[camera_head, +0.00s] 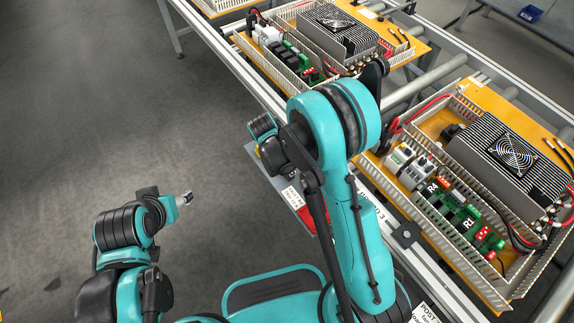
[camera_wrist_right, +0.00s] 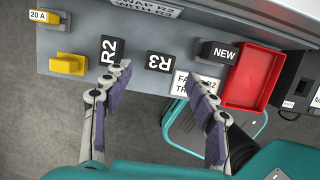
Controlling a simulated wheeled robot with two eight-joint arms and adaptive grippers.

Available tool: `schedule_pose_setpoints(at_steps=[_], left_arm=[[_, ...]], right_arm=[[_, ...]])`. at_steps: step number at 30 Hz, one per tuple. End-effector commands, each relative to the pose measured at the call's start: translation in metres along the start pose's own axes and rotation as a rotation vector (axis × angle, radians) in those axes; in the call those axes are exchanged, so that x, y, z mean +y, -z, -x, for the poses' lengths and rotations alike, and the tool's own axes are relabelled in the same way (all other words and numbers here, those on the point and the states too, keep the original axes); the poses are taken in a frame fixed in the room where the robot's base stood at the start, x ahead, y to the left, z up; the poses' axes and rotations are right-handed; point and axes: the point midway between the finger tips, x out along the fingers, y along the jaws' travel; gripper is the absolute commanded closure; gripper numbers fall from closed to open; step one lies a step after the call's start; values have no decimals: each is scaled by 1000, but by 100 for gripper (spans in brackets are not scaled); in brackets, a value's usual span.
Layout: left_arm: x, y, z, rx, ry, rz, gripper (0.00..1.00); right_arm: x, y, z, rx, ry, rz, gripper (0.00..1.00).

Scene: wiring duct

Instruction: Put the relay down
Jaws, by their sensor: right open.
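In the right wrist view, black relays marked R2 (camera_wrist_right: 112,51), R3 (camera_wrist_right: 159,61) and NEW (camera_wrist_right: 217,53) rest on a grey shelf (camera_wrist_right: 75,30). My right gripper (camera_wrist_right: 165,76) is open over the shelf's edge, its fingers wide apart. R3 shows in the gap between the fingers. The left-hand fingertip overlaps the lower edge of R2; I cannot tell whether they touch. NEW is beyond the right-hand fingertip. Nothing is held between the fingers. In the head view my arm hides the right gripper. My left gripper (camera_head: 186,198) hangs over the floor; its opening is unclear.
A red tray (camera_wrist_right: 252,77) sits right of NEW, beside a partly covered label reading R2. Yellow parts (camera_wrist_right: 68,63) lie at the left. In the head view, an orange panel (camera_head: 408,180) with ducts, green boards and a fan unit (camera_head: 510,152) lies on the conveyor.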

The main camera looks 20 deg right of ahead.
Motion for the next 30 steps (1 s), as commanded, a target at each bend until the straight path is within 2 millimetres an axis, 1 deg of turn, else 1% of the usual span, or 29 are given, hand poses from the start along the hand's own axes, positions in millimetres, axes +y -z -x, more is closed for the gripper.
schedule_pose_setpoints(at_steps=[1, 6, 9, 13, 16, 17, 20, 21, 23, 24, 27, 30], left_arm=[[0, 6, 8, 0, 0, 0, 42], [0, 12, 17, 0, 0, 0, 42], [0, 15, 20, 0, 0, 0, 42], [0, 16, 22, 0, 0, 0, 42], [0, 16, 22, 0, 0, 0, 42], [0, 16, 22, 0, 0, 0, 42], [0, 15, 22, 0, 0, 0, 42], [0, 15, 22, 0, 0, 0, 42], [0, 15, 22, 0, 0, 0, 42], [0, 15, 22, 0, 0, 0, 42], [0, 15, 22, 0, 0, 0, 42], [0, 15, 22, 0, 0, 0, 42]], right_arm=[[-1, -1, 17, 0, 0, 2, 42], [0, -1, 48, 0, 0, 2, 42], [0, 0, 60, 0, 0, 1, 42], [-1, -2, 70, 2, -5, -16, 42], [-7, -9, 87, 12, -29, -104, 42], [-9, -12, 94, 18, -41, -147, 42], [-24, -25, 124, 50, -93, -345, 42], [-31, -30, 137, 68, -116, -440, 42], [-43, -37, 155, 99, -152, -586, 42], [-51, -40, 167, 122, -174, -682, 42], [-74, -48, 191, 188, -223, -925, 42], [-98, -52, 211, 264, -266, -1167, 42]])
